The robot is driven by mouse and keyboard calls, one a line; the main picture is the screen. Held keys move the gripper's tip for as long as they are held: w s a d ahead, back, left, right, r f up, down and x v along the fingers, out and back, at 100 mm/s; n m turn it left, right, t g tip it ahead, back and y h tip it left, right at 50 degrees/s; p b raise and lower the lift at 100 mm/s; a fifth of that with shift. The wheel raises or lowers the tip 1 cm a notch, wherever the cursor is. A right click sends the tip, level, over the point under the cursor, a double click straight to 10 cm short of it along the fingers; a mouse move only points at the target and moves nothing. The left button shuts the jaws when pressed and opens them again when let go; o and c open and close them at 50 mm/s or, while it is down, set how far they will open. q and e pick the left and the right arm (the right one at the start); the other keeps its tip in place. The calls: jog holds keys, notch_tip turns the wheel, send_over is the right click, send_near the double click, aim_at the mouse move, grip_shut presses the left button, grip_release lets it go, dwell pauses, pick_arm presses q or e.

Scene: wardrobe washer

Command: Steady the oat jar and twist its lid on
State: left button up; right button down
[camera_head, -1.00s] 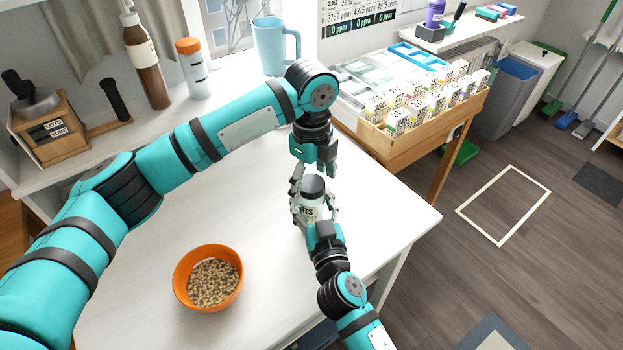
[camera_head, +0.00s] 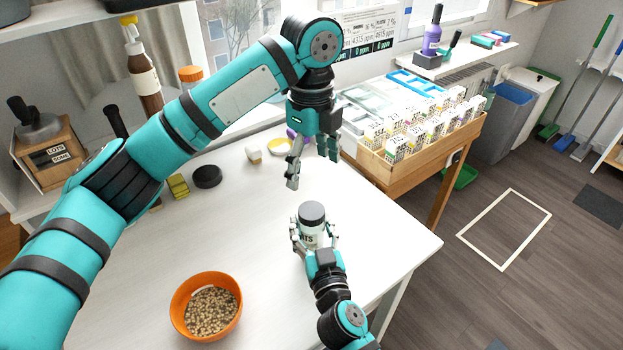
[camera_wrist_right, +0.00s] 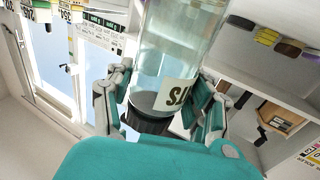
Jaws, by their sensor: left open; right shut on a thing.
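The oat jar (camera_head: 309,240) stands upright near the right edge of the white table, with a pale label ending in "TS". Its dark lid (camera_head: 311,213) sits on top; how tight it is cannot be told. My right gripper (camera_head: 314,238) is shut around the jar's sides. The right wrist view shows the clear jar (camera_wrist_right: 185,45) upside down between the fingers, with the dark lid (camera_wrist_right: 150,108) at its lower end. My left gripper (camera_head: 313,171) is open and empty, above and apart from the lid.
An orange bowl (camera_head: 175,305) of pale pieces stands at the front left. A black disc (camera_head: 207,177), a yellow block (camera_head: 178,187) and a small white item (camera_head: 254,155) lie toward the back. A wooden crate of cartons (camera_head: 400,178) is beyond the table's right side. The table's middle is clear.

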dwell(0.3)
grip_release()
dwell(0.4)
jog(key=shift+s, duration=0.15)
dwell(0.4)
jog(key=shift+b+v, duration=0.8)
jog(key=shift+v, duration=3.1)
